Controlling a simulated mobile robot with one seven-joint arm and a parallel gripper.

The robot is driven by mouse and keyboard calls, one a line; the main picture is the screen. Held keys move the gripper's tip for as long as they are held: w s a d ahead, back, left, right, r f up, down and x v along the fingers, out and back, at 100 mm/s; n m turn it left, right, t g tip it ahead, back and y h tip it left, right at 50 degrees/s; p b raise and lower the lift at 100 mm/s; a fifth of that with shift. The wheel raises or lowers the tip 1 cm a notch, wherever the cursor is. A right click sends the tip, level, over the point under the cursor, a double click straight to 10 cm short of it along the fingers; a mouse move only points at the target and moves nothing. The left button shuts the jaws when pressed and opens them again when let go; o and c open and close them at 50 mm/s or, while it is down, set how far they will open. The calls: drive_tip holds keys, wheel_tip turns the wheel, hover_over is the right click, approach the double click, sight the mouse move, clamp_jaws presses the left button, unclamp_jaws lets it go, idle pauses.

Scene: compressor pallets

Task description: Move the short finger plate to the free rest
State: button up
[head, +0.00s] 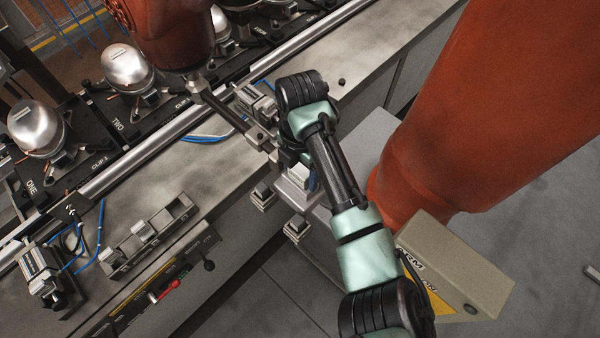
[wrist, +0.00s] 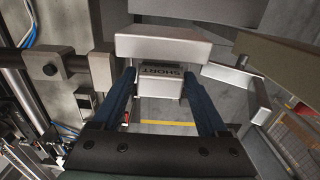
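The short finger plate (wrist: 160,78) is a pale metal piece with a dark label reading SHORT, seen upside down in the wrist view. I cannot tell which support is the free rest.
A metal bar on a bracket (head: 238,112) stands close left of my gripper. A conveyor rail (head: 150,145) and silver compressors (head: 128,68) lie farther left. A large orange robot arm (head: 470,110) is close on the right. A slotted metal tray (head: 147,235) lies on the bench.

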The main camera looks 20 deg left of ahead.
sight(300, 170)
clamp_jaws()
drive_tip(key=shift+r, duration=0.2)
drive_tip(key=shift+r+p, duration=2.6)
drive_tip(key=shift+r, duration=0.25)
